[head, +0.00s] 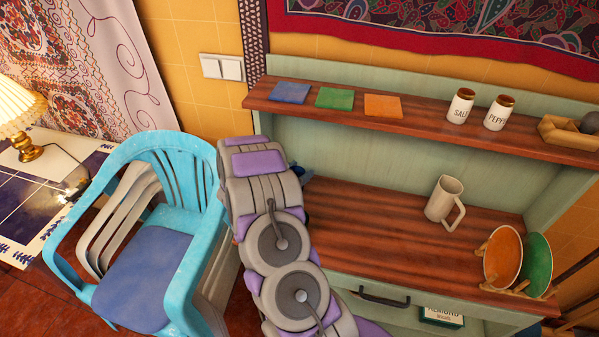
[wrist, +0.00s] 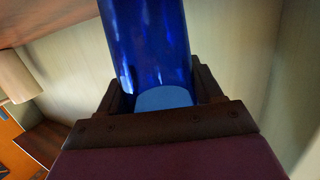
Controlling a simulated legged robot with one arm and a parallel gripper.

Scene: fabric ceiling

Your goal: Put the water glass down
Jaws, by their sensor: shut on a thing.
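The water glass is deep blue and see-through. In the wrist view the glass (wrist: 148,40) stands between the two dark fingers of my gripper (wrist: 160,98), which is shut on it. Its upper part runs out of the top of that view. In the head view my arm hides the gripper and most of the glass. Only a small dark blue bit (head: 298,170) shows beside my arm, by the left end of the cabinet's wooden counter (head: 370,215). I cannot tell whether the glass touches the counter.
A cream pitcher (head: 442,200) stands on the counter. Orange (head: 503,254) and green (head: 537,262) plates stand in a rack at the right. The upper shelf (head: 430,120) holds coasters and salt and pepper shakers. A blue chair (head: 185,215) stands at the left. The counter's middle is clear.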

